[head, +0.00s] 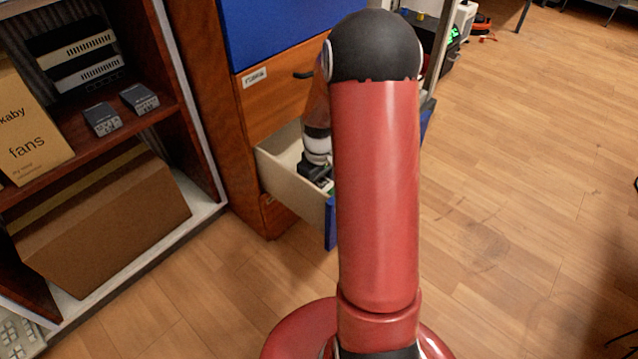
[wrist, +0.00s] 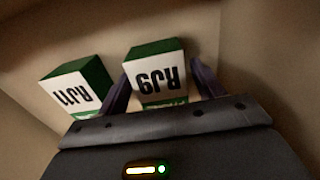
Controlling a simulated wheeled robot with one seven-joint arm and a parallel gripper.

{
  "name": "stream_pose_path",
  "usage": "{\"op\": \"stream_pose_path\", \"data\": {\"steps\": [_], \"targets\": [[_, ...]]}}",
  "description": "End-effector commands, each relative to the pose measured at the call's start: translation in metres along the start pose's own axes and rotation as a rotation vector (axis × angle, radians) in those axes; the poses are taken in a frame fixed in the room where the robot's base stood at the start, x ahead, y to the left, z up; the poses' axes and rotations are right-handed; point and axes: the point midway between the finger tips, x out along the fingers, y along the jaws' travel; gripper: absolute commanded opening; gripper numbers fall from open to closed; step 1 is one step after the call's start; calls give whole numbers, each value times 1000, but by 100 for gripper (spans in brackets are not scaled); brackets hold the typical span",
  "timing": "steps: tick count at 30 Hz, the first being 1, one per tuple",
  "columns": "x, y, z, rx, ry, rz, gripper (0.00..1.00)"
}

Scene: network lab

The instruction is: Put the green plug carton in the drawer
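In the wrist view, a green-and-white carton marked RJ9 (wrist: 156,75) is between the two fingers of my gripper (wrist: 160,82). The fingers lie close along both its sides and appear closed on it. Its lettering is upside down in this view. A second green-and-white carton marked RJ11 (wrist: 75,92) sits just left of it, outside the fingers. Pale drawer walls surround both. In the head view, the drawer (head: 288,183) is pulled open, and my gripper (head: 322,180) is down inside it. My arm hides part of the drawer, and the cartons are barely visible there.
The drawer belongs to a wooden cabinet (head: 273,105) with a blue upper front. On the left, a shelf unit holds small grey boxes (head: 102,119), a fans carton (head: 30,135) and a large brown box (head: 105,222). The wooden floor (head: 530,200) at right is clear.

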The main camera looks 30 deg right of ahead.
Motion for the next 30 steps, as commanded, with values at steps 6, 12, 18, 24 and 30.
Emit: {"op": "stream_pose_path", "data": {"steps": [6,12,18,24,30], "targets": [[0,0,0,0,0,0,72],[-8,0,0,0,1,1,72],[-46,1,-1,0,4,4,72],[-89,1,-1,1,3,3,72],[-116,0,0,1,2,1,72]]}}
